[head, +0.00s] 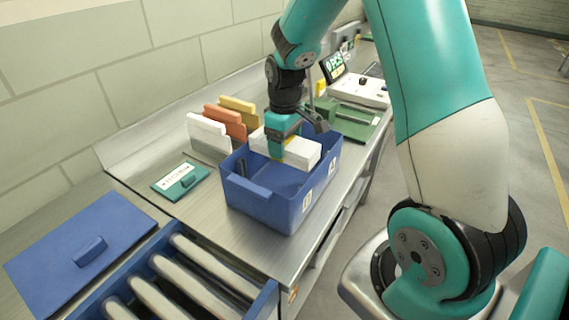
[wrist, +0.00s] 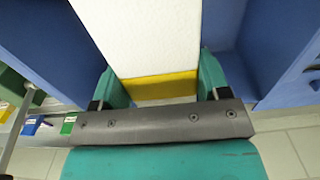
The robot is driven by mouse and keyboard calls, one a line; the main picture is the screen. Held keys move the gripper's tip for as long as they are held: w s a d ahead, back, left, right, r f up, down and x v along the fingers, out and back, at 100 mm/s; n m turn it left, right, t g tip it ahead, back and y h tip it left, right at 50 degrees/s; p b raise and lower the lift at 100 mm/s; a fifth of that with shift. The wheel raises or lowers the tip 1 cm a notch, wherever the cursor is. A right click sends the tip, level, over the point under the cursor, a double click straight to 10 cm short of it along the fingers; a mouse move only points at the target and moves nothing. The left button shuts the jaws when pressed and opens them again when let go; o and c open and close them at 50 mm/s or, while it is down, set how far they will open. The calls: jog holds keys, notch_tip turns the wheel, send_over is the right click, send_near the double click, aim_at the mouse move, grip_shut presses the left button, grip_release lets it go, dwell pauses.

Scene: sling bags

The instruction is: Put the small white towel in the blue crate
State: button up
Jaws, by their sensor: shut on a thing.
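The small white towel (head: 303,153) is a white block-like bundle with a yellow band. My gripper (head: 281,153) is shut on it, and in the wrist view the two teal fingers (wrist: 158,90) press its sides at the yellow band. In the wrist view the towel (wrist: 150,35) runs away between blue walls. The blue crate (head: 262,207) stands on the metal bench. The towel is over the far part of the crate's opening, about rim height. Whether it touches the crate's floor or far wall is hidden.
White, orange and yellow upright panels (head: 225,122) stand behind the crate. A green labelled plate (head: 181,181) lies left of it. A blue lid (head: 82,243) and rollers (head: 183,288) are at the front left. A green tray (head: 345,121) is beyond the crate.

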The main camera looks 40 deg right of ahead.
notch_tip(320, 180, down, 7)
jog(key=shift+f+p, duration=0.15)
jog(key=shift+p, duration=0.2)
jog(key=shift+f+b, duration=0.4)
jog(key=shift+f, duration=0.15)
jog(key=shift+f, duration=0.1)
jog(key=o, duration=1)
jog(key=shift+s, duration=0.1)
